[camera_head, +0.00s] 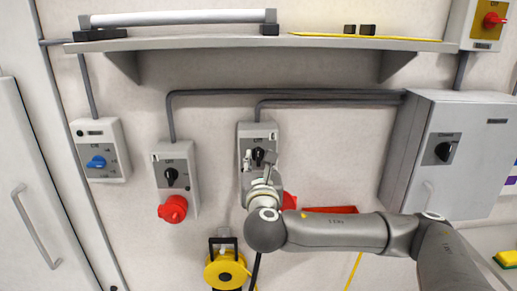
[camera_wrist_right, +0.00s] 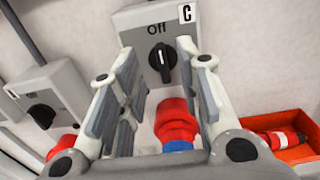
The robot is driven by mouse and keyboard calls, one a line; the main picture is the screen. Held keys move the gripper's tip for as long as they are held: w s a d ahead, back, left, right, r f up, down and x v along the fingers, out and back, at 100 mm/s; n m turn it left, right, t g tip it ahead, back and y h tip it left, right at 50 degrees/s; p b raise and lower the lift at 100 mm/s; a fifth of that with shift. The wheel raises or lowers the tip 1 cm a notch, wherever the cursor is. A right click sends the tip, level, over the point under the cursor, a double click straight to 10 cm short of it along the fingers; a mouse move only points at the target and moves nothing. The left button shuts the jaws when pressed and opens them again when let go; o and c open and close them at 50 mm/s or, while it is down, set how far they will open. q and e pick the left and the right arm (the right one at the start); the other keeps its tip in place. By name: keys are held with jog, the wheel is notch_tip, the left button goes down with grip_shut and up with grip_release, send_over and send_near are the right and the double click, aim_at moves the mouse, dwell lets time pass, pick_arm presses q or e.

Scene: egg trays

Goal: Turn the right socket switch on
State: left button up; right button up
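The right socket (camera_head: 259,132) is a grey wall box with a black rotary switch (camera_wrist_right: 162,63). In the wrist view the switch's white mark points up, under the word "Off", with a "C" label at the top right. A red plug with a blue part (camera_wrist_right: 175,122) sits below the switch, between my fingers in that view. My right gripper (camera_head: 258,164) is in front of the right socket. Its fingers (camera_wrist_right: 157,58) are spread on either side of the switch, open and empty; contact with the box cannot be told. My left gripper is not in view.
A middle socket (camera_head: 172,160) with a red plug (camera_head: 173,209) and a blue-switched box (camera_head: 96,133) are to the left. A shelf (camera_head: 250,44) runs above. A large grey cabinet (camera_head: 455,120) stands right.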

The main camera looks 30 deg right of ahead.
aim_at(258, 152)
jog(key=p+x, duration=0.1)
jog(key=x, duration=0.2)
jog(key=shift+w+d, duration=0.2)
jog(key=shift+w, duration=0.1)
jog(key=shift+x, duration=0.8)
jog(key=shift+w+f, duration=0.1)
jog(key=shift+f, duration=0.05)
jog(key=shift+c, duration=0.7)
jog(key=c, duration=0.5)
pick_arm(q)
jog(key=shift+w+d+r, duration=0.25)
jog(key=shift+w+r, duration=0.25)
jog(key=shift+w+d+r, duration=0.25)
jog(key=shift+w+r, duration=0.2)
pick_arm(e)
jog(key=shift+a, duration=0.1)
grip_shut()
